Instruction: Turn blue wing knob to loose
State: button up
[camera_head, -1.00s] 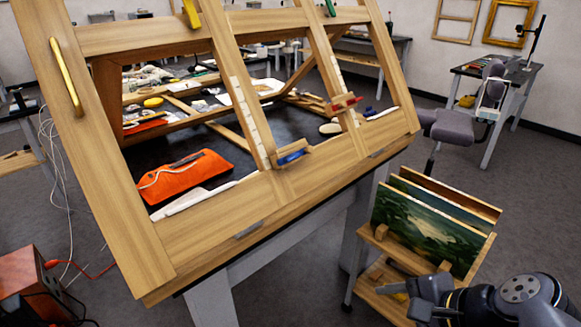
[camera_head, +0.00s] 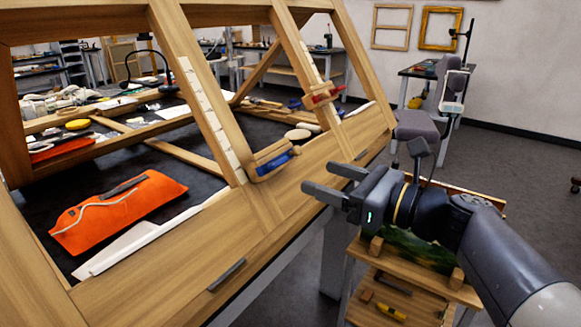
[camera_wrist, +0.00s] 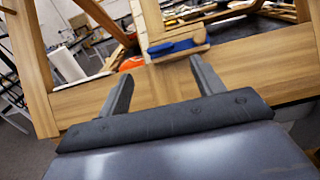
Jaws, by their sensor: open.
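The blue wing knob (camera_head: 273,164) sits on a small wooden block at the foot of a slanted wooden bar of the big frame (camera_head: 300,185). In the wrist view the blue knob (camera_wrist: 172,47) shows beyond my fingertips, near the middle top, with a wooden strip along it. My gripper (camera_head: 325,180) is open and empty, to the right of the knob and apart from it, with its fingers pointing left. In the wrist view my gripper (camera_wrist: 160,78) has both fingers spread, and the knob lies beyond the gap between them.
A red knob (camera_head: 325,95) sits on the neighbouring bar. An orange pouch (camera_head: 118,212) and white sheets lie on the dark table inside the frame. A wooden rack (camera_head: 405,295) with paintings stands below my arm. A grey chair (camera_head: 425,122) is behind.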

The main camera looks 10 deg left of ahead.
aim_at(282, 164)
jog(key=x, duration=0.8)
jog(key=shift+w+a, duration=0.1)
jog(key=shift+a, duration=0.05)
jog(key=c, duration=1)
